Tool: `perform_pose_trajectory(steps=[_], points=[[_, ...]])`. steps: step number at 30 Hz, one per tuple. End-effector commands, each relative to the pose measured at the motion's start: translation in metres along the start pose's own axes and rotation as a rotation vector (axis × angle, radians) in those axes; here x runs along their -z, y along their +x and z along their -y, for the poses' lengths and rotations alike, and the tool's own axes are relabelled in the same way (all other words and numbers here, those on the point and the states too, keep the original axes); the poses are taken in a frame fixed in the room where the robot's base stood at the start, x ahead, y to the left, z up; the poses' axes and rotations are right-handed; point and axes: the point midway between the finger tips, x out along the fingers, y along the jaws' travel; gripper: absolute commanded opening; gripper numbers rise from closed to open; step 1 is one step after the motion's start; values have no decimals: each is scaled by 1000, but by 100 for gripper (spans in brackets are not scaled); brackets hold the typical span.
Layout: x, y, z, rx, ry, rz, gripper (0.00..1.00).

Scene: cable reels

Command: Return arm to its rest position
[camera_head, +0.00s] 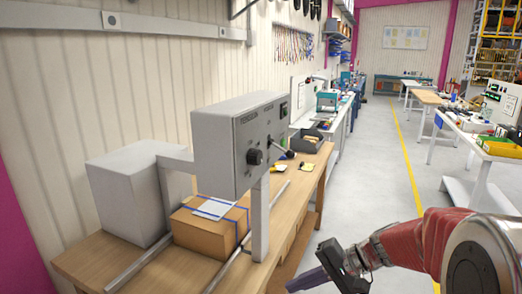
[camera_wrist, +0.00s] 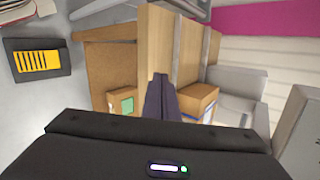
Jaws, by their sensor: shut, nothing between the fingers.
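My gripper (camera_head: 306,281) shows at the bottom of the head view, at the end of my red-sleeved arm, in front of the bench's right side and over the aisle. Its dark fingers are together with nothing between them. In the wrist view the closed fingers (camera_wrist: 160,100) point toward the bench and boxes. The gripper touches nothing that I can see.
A wooden bench (camera_head: 75,262) on the left bears a grey machine with a control panel (camera_head: 262,140) and a strapped cardboard box (camera_head: 205,235). Another box (camera_wrist: 122,103) shows in the wrist view. White tables (camera_head: 490,150) stand at right. The grey floor (camera_head: 375,180) between is clear.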

Motion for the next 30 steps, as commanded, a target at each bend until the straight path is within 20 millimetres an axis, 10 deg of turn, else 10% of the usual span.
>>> perform_pose_trajectory(steps=[12, 30], points=[[-72, -34, -55, -398, -103, -74, 0], [-127, -101, -88, -748, -398, -290, 0]])
